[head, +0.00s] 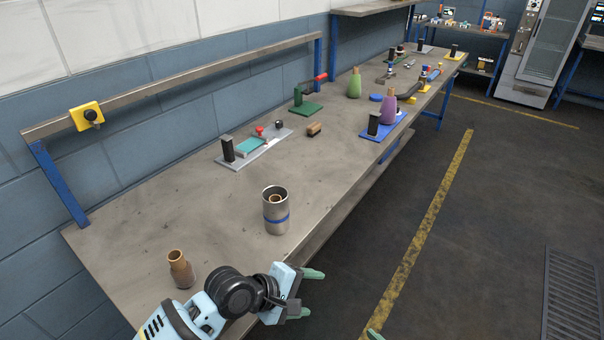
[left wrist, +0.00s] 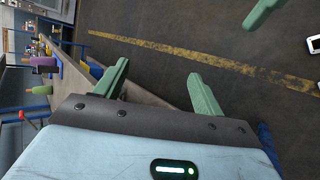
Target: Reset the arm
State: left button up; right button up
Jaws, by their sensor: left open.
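My left gripper (head: 311,293) is open and empty beyond the bench's front edge, with its green fingers apart. In the left wrist view the left gripper (left wrist: 160,72) also shows nothing between its fingers. A green fingertip of my right gripper (head: 374,334) just shows at the bottom edge of the head view. A green finger at the upper right of the left wrist view (left wrist: 264,13) looks like the right gripper too; its opening cannot be told. The left forearm crosses the bench's near corner, close to a brown bottle (head: 180,268).
The metal cup (head: 276,212) with a blue band stands on the workbench (head: 140,215) near its front edge. Farther along are a grey plate (head: 268,147), a green stand (head: 306,107) and a blue tray (head: 386,131) with a purple bottle (head: 388,108). The floor (head: 500,200) is clear.

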pick_arm(q)
jog(key=s+a+f+m+t+y, duration=0.1)
jog(key=s+a+f+m+y, duration=0.1)
jog(key=s+a+f+m, duration=0.2)
jog(key=s+a+f+m+t+y, duration=0.2)
jog(key=s+a+f, duration=0.3)
jog(key=s+a, duration=0.5)
jog(key=s+a+f+m+t+y+p, duration=0.1)
jog(key=s+a+f+m+y, duration=0.2)
jog(key=s, duration=1)
jog(key=a+f+m, duration=0.2)
jog(key=a, duration=0.2)
jog(key=shift+s+f+m, duration=0.3)
jog(key=shift+s, duration=0.05)
pick_arm(e)
jog(key=s+d+f+g+h, duration=0.1)
jog(key=s+d+f, duration=0.3)
jog(key=s, duration=0.5)
jog(key=s+d+f+m+g+h, duration=0.1)
jog(key=s+d+f, duration=0.4)
jog(key=s, duration=0.4)
jog(key=shift+s+d+m+h, duration=0.2)
jog(key=shift+d+m+h, duration=0.1)
jog(key=shift+h, duration=0.1)
